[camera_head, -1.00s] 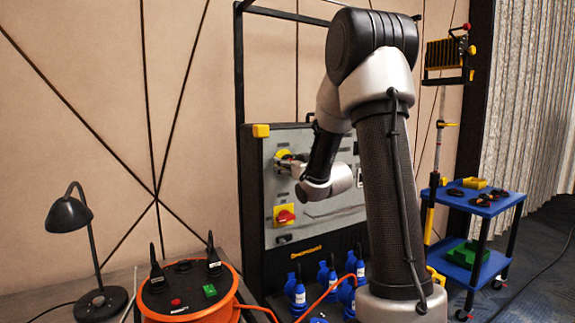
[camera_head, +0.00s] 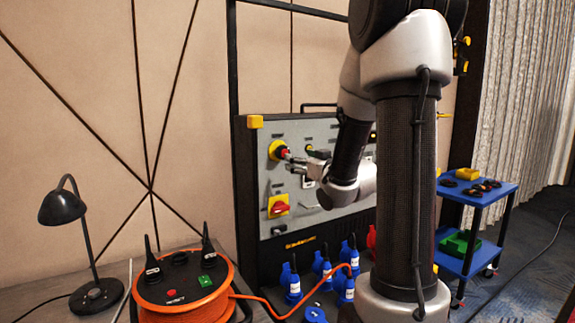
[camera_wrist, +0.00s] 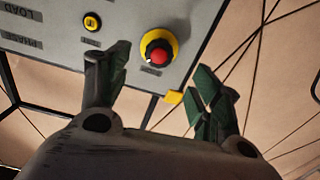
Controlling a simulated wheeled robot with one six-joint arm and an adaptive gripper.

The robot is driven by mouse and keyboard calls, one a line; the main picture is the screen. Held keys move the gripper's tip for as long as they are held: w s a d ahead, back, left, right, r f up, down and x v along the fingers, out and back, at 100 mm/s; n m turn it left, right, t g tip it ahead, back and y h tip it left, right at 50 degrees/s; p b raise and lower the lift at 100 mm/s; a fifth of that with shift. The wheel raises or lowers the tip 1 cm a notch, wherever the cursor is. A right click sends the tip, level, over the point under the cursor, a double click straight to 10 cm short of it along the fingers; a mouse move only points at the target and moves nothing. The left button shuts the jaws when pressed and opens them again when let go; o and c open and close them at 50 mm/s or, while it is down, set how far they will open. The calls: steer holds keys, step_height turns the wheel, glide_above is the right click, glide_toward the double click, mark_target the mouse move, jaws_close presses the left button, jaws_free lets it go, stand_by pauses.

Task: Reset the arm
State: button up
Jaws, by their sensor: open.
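My gripper (camera_head: 296,158) is in front of the upper left part of a grey control panel (camera_head: 330,212), close to a red button on a yellow ring (camera_head: 279,150). In the wrist view my gripper (camera_wrist: 160,90) has its two fingers spread wide with nothing between them. The red button (camera_wrist: 159,53) shows beyond the fingers, apart from them. My arm crosses in front of the panel's right side and hides part of it.
A red rotary switch on a yellow plate (camera_head: 278,205) sits lower on the panel. Blue plugs (camera_head: 292,285) stand below it. An orange cable reel (camera_head: 185,285) and a black lamp (camera_head: 75,230) are at left. A blue cart (camera_head: 475,192) stands at right.

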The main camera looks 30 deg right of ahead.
steer(key=s+d+f+m+g+h, duration=0.1)
steer(key=s+d+f+g+h, duration=0.1)
steer(key=s+f+g, duration=0.4)
steer(key=s+d+f+m+g+h, duration=0.1)
steer(key=s+d+f+m+g, duration=0.25)
steer(key=f, duration=0.55)
steer(key=s+a+r+n+g, duration=0.1)
steer(key=s+a+g, duration=0.25)
steer(key=s, duration=0.35)
steer(key=s+a+r+n+g, duration=0.15)
steer(key=s+a, duration=0.25)
steer(key=s, duration=0.4)
steer(key=s+a+r+n+y, duration=0.1)
steer(key=s+a+r+y, duration=0.1)
steer(key=s+a+r, duration=0.3)
steer(key=a+r+t, duration=0.1)
steer(key=a, duration=0.2)
steer(key=shift+s+a, duration=0.25)
steer(key=shift+s, duration=0.05)
steer(key=shift+r, duration=0.1)
